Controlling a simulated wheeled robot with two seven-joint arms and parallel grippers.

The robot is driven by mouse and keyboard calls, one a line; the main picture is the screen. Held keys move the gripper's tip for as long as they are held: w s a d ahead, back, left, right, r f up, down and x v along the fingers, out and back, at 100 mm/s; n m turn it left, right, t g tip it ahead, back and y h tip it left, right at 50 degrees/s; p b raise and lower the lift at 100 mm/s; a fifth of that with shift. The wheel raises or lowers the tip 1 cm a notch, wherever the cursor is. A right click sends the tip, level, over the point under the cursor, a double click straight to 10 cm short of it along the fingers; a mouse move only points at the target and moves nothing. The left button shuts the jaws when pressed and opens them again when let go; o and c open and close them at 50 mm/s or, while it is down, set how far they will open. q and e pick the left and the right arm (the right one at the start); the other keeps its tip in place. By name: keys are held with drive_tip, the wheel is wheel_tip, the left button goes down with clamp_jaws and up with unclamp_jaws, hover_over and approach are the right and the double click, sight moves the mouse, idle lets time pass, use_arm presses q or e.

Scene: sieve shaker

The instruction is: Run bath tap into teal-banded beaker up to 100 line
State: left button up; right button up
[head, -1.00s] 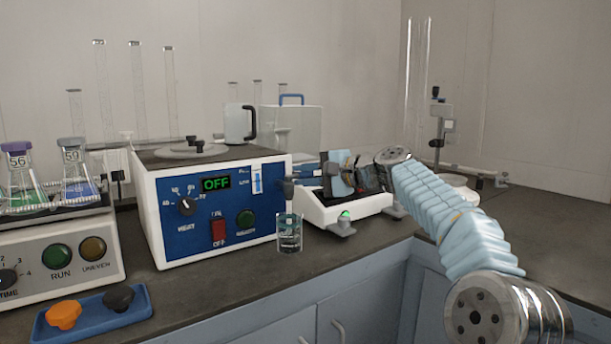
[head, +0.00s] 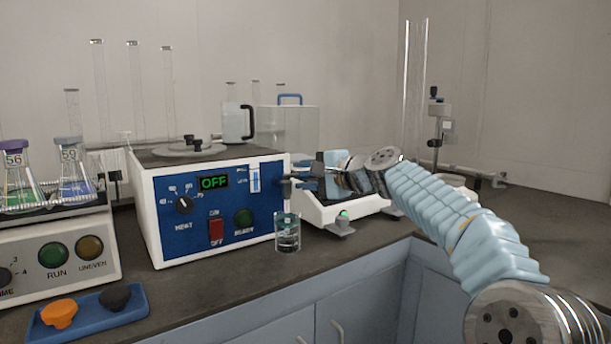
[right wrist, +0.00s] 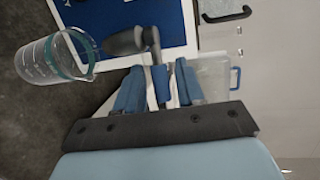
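The bath (head: 215,205) is a white box with a blue front panel and a display reading OFF. Its dark tap (head: 287,187) sticks out at the panel's right side and also shows in the right wrist view (right wrist: 125,41). The clear teal-banded beaker (head: 288,233) stands upright below the tap; it also shows in the right wrist view (right wrist: 45,60). I cannot read its level. My right gripper (head: 312,178) is beside the tap. In the right wrist view its blue fingers (right wrist: 158,85) are apart, with the tap's lever between them. My left gripper is out of view.
A white device (head: 340,208) stands close behind my right gripper. The shaker with flasks (head: 55,235) is at the left, with a blue tray (head: 90,312) holding orange and black knobs in front. The bench's front edge runs close to the beaker.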

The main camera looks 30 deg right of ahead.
drive_tip(key=shift+s, duration=0.1)
drive_tip(key=shift+b+v, duration=0.9)
drive_tip(key=shift+v, duration=5.9)
drive_tip(key=shift+r, duration=0.15)
